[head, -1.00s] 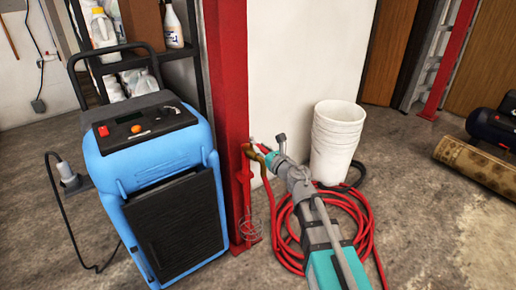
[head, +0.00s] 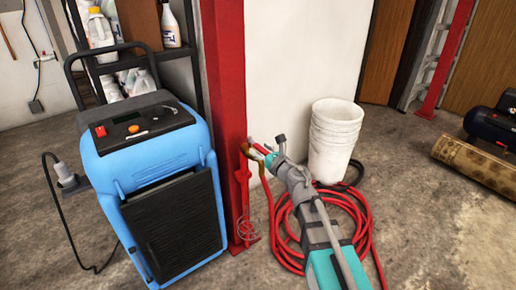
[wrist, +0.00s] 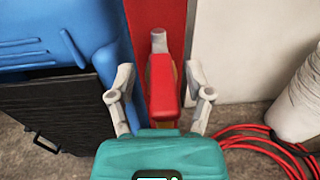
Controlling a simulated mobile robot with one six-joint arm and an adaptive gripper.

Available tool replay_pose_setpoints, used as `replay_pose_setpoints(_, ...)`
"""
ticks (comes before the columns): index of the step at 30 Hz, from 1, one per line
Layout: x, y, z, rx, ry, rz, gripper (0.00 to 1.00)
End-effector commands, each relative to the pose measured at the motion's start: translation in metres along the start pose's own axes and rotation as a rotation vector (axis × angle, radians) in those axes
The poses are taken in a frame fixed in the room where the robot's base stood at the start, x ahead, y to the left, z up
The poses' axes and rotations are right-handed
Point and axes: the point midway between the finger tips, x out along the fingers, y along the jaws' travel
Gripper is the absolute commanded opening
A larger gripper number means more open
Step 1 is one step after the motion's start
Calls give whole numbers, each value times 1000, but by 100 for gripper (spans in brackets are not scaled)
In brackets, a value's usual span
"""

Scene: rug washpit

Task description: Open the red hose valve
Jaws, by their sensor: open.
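The red valve handle (wrist: 163,88) stands between my gripper's two grey fingers in the wrist view, with a gap on each side. A grey round end (wrist: 158,41) shows just beyond it, and a bit of brass shows at its left edge. In the head view the red handle (head: 261,149) is small, above the brass valve body (head: 252,154) on the red post. My gripper (wrist: 161,97) is open and empty. In the head view my gripper (head: 264,151) is at the valve, its fingers too small to make out well. Whether a finger touches the handle I cannot tell.
A blue machine (head: 155,160) stands close to the left of the red post (head: 226,90). A coiled red hose (head: 358,214) lies on the floor by white stacked buckets (head: 335,140). A rolled rug (head: 474,166) lies at the far right.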

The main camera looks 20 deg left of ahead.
Motion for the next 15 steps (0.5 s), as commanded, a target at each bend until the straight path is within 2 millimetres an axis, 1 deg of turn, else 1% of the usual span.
replay_pose_setpoints(1,-7,1,0,0,0,-1,66)
replay_pose_setpoints(9,-42,0,0,0,0,-2,66)
replay_pose_setpoints(15,-60,0,0,0,0,-1,66)
